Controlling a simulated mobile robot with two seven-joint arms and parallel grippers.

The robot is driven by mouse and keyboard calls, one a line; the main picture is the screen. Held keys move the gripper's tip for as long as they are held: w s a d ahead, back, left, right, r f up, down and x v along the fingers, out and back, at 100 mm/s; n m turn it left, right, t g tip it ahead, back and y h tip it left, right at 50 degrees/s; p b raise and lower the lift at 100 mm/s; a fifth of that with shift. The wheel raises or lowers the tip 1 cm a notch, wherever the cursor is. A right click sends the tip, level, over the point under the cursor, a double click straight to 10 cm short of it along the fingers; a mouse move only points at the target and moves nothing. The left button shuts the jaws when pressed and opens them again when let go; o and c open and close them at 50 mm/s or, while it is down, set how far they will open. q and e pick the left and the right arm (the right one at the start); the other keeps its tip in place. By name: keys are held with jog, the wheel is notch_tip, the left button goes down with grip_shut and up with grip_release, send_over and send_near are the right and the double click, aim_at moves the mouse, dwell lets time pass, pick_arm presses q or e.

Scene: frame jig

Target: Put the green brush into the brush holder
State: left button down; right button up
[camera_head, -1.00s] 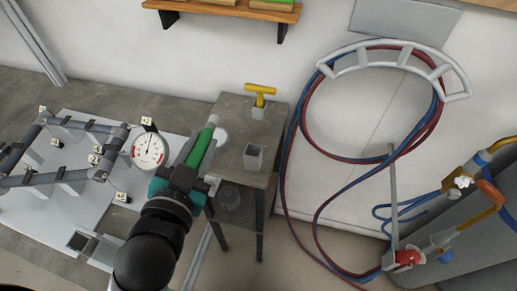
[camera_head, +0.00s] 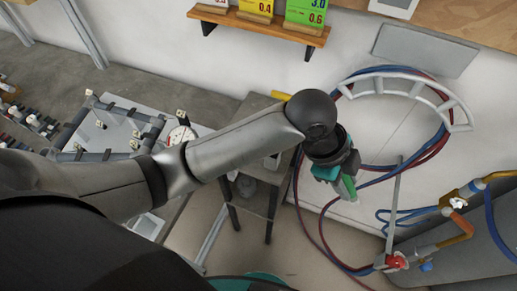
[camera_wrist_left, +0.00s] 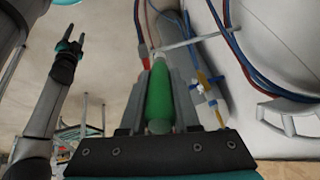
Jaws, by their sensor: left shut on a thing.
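My left gripper (camera_head: 338,172) is shut on the green brush (camera_head: 346,188). It holds the brush in the air to the right of the small grey table, in front of the hoses. In the left wrist view the green brush (camera_wrist_left: 160,98) sits between the two fingers of the left gripper (camera_wrist_left: 160,90). The brush holder, a square grey cup (camera_head: 272,161) on the small table, is mostly hidden behind my left forearm. My right gripper (camera_wrist_left: 75,40) shows at the upper left of the left wrist view, empty, with its fingers apart.
The small grey table (camera_head: 248,112) has a yellow-handled tool (camera_head: 281,95) at its back. Red and blue hoses (camera_head: 300,165) hang on a white wall rack (camera_head: 400,75). A cart with a gas cylinder (camera_head: 470,235) stands at the right. A frame jig (camera_head: 110,130) lies at the left.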

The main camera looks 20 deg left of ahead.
pick_arm(q)
jog(key=s+a+m+g+y+p, duration=0.1)
jog(key=a+m+y+p, duration=0.55)
jog(key=a, duration=1.15)
pick_arm(e)
notch_tip(320, 180, up, 7)
pick_arm(q)
jog(key=w+f+b, duration=0.1)
jog(key=w+b, duration=0.6)
jog(key=w, duration=0.3)
jog(key=shift+d+f+m+h, duration=0.25)
jog(key=shift+f+m+h, duration=0.1)
jog(key=shift+m+h, duration=0.1)
pick_arm(e)
notch_tip(320, 180, down, 6)
jog(key=shift+f, duration=0.2)
jog(key=shift+s, duration=0.1)
jog(key=shift+f, duration=0.1)
